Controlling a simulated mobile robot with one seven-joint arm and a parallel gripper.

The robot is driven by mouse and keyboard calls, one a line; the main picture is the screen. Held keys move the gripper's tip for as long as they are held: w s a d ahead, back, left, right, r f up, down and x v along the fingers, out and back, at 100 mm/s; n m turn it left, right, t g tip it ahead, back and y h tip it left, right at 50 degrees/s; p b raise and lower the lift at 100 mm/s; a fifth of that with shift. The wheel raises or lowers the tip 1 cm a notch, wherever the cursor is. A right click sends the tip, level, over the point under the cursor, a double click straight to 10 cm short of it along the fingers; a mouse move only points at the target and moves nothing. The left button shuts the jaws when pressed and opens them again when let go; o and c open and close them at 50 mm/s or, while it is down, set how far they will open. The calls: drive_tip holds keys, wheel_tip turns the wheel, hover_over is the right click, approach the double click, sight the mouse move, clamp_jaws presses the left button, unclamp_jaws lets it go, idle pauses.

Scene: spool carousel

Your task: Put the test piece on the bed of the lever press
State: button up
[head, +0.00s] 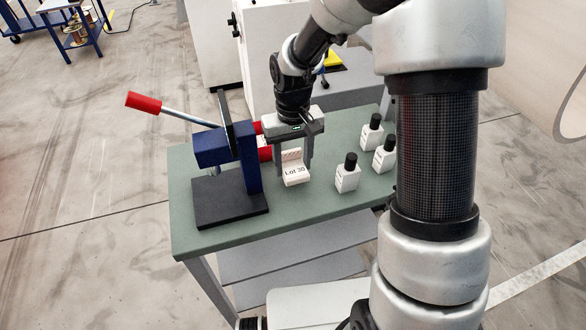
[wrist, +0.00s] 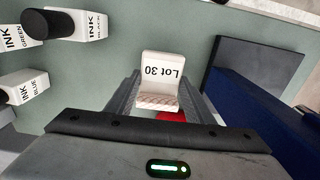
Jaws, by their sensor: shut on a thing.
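The test piece is a white block (head: 295,178) marked "Lot 30", with a ribbed pinkish part at the top. My gripper (head: 293,160) is shut on it and points down. In the wrist view the test piece (wrist: 163,68) sits between the two fingers, label facing away from the palm. The lever press (head: 250,165) is blue, with a red-ended lever (head: 143,102) reaching up left. Its dark flat bed (head: 228,207) looks empty and lies left of the gripper. The bed also shows at the right of the wrist view (wrist: 255,62). I cannot tell whether the test piece touches the table.
The green table (head: 320,225) holds several white ink bottles with black caps (head: 347,178) right of the gripper. The table's front is clear. A blue cart (head: 75,25) stands far left.

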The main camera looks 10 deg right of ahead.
sight(293, 166)
drive_tip(key=shift+f, duration=1.4)
drive_tip(key=shift+f, duration=0.2)
drive_tip(key=o, duration=1.1)
